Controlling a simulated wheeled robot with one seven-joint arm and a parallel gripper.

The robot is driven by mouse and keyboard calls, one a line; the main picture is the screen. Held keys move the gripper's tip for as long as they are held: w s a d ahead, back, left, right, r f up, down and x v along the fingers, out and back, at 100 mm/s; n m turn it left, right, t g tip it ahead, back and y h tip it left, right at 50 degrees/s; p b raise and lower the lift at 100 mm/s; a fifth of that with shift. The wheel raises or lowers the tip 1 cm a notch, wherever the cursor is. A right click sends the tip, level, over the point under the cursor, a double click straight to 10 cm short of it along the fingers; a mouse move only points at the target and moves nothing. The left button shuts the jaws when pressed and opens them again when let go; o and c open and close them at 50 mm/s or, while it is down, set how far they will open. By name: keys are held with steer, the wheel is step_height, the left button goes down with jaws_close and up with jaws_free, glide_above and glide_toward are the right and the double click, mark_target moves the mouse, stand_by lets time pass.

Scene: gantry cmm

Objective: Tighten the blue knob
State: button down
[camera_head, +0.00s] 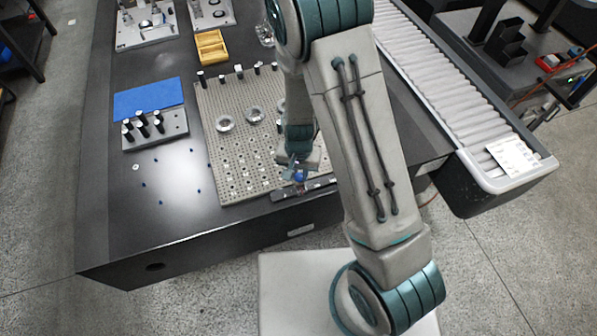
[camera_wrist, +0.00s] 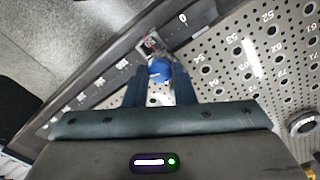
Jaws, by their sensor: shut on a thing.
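The blue knob (camera_wrist: 160,71) sits on a small metal fitting (camera_wrist: 151,45) at the edge of the perforated plate. In the wrist view it lies between the two fingertips of my gripper (camera_wrist: 161,78), which are shut on it. In the head view the blue knob (camera_head: 299,175) shows small at the plate's front edge, below my gripper (camera_head: 297,168). My gripper and arm partly hide the fitting and the plate around it. I cannot tell how far the knob is turned.
The perforated plate (camera_head: 232,172) carries round rings (camera_head: 224,123) and black posts along its back. A dark rail (camera_wrist: 98,97) runs along its front edge. A post rack (camera_head: 171,137), blue mat (camera_head: 148,98) and yellow tray (camera_head: 211,48) stand left and behind. A roller conveyor (camera_head: 440,85) is right.

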mark_target(299, 175)
steer(key=shift+m, duration=0.4)
steer(key=c, duration=1.2)
jaws_free()
steer(key=shift+r, duration=0.1)
step_height(299, 175, up, 14)
steer(key=shift+p, duration=0.3)
